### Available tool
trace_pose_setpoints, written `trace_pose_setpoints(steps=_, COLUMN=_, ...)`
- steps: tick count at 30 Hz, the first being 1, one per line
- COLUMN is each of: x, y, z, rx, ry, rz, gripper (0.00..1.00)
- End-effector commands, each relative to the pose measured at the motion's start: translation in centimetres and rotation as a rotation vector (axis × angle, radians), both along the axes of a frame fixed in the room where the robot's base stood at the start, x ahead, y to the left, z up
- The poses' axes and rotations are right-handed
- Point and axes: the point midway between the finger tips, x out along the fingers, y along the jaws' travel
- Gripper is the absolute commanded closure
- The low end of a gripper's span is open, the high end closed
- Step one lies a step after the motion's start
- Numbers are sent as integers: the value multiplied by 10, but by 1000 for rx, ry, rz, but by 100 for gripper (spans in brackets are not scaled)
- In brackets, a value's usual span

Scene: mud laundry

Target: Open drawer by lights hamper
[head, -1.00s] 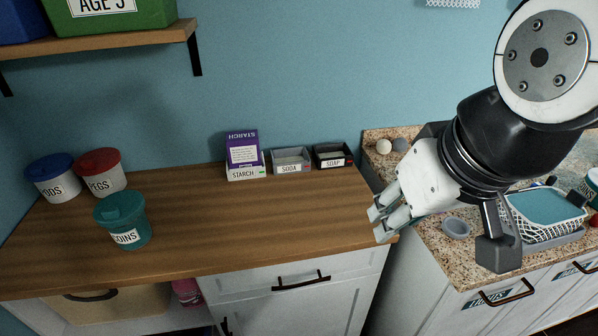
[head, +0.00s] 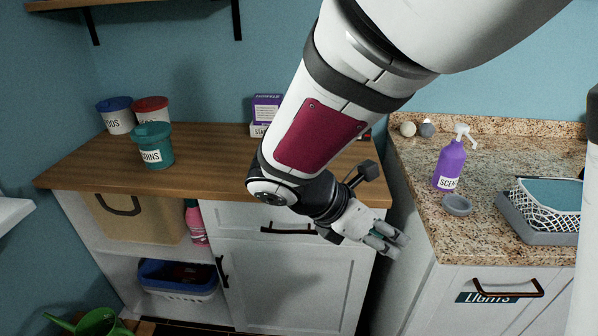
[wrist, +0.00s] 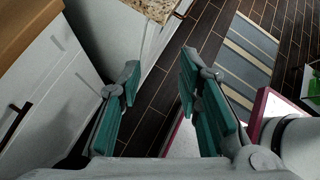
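The white drawer (head: 240,216) with a dark bar handle (head: 288,231) sits under the wooden counter in the head view. It looks shut, and my arm hides part of its upper front. To its right, the hamper front labelled LIGHTS (head: 490,298) has its own dark handle (head: 507,288) and looks closed. My gripper (head: 392,240) is to the right of the drawer handle, near the gap between the two cabinets, and touches neither handle as far as I can see. In the wrist view, my gripper (wrist: 159,82) has its teal-padded fingers apart with nothing between them.
A cabinet door (head: 285,285) is below the drawer. The wooden counter (head: 210,165) holds tubs and a purple box. The granite counter (head: 425,175) holds a purple spray bottle (head: 450,164) and a basket (head: 548,205). Dark floor and a striped rug (wrist: 245,55) show in the wrist view.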

Motion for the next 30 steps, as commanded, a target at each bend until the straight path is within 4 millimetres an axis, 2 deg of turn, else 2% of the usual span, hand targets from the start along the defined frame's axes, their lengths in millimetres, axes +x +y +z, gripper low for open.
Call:
trace_pose_setpoints(steps=1, x=14, y=16, z=-24, rx=-92, ry=60, rz=118, gripper=68)
trace_pose_setpoints(steps=5, x=42, y=57, z=-62, rx=-337, ry=200, rz=403, gripper=68)
trace_pose_setpoints(steps=9, x=64, y=109, z=-107, rx=-627, ry=336, rz=691, gripper=68)
trace_pose_setpoints(steps=15, x=74, y=186, z=-168, rx=-1040, ry=478, rz=1008, gripper=68)
trace_pose_setpoints(steps=18, x=72, y=214, z=-190, rx=-1198, ry=518, rz=1103, gripper=68)
trace_pose_setpoints(steps=21, x=70, y=233, z=-204, rx=-1302, ry=542, rz=1159, gripper=68)
trace_pose_setpoints(steps=24, x=69, y=241, z=-211, rx=-1355, ry=553, rz=1184, gripper=68)
trace_pose_setpoints(steps=30, x=84, y=236, z=-212, rx=-1369, ry=557, rz=1188, gripper=68)
